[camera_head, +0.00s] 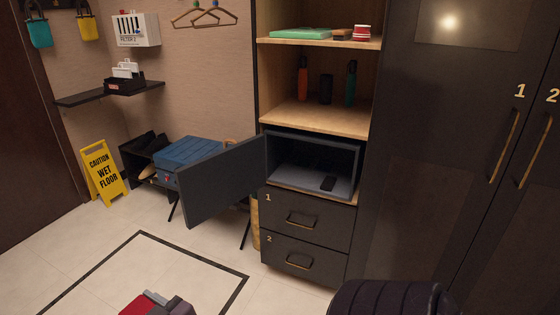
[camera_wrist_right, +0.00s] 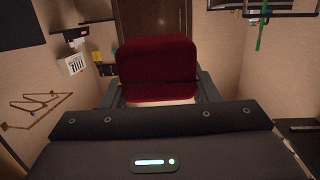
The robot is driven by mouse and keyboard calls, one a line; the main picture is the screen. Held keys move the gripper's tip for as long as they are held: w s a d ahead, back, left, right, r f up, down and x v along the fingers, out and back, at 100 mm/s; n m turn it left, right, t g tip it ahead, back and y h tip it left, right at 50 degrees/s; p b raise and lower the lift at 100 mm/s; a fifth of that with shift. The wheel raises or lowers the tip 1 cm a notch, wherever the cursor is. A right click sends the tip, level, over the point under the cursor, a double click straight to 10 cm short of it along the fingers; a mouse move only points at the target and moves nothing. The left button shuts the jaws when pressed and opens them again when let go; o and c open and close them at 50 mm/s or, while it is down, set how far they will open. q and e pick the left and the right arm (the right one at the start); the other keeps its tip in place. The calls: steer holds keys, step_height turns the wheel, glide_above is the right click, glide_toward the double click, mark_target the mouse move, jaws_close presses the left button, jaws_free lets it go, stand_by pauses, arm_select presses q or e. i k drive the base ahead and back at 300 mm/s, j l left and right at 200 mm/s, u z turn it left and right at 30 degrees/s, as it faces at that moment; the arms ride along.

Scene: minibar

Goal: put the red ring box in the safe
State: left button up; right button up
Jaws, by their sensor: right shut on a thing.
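The red ring box (camera_wrist_right: 158,65) fills the middle of the right wrist view, between the fingers of my right gripper (camera_wrist_right: 158,92), which is shut on it. In the head view the box (camera_head: 138,305) shows at the bottom edge, left of centre, partly cut off, with my grey right gripper (camera_head: 165,302) beside it. The safe (camera_head: 312,181) is in the cabinet with its dark door (camera_head: 221,181) swung open to the left. The box is apart from the safe, in front and to the left. My left gripper is not seen.
Tall dark doors (camera_head: 440,150) stand right. A yellow wet-floor sign (camera_head: 103,173) and a blue case (camera_head: 188,158) stand left. The floor before the cabinet is mostly clear.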

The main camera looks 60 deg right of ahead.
mark_target(300, 175)
steer(key=i+l+z, duration=0.25)
steer(key=z, duration=0.15)
steer(key=i+l+z, duration=0.15)
steer(key=i+z, duration=0.25)
steer(key=i+l+z, duration=0.1)
steer(key=z, duration=0.35)
steer(key=i+j+z, duration=0.1)
steer(key=i+z, duration=0.4)
steer(key=i, duration=1.25)
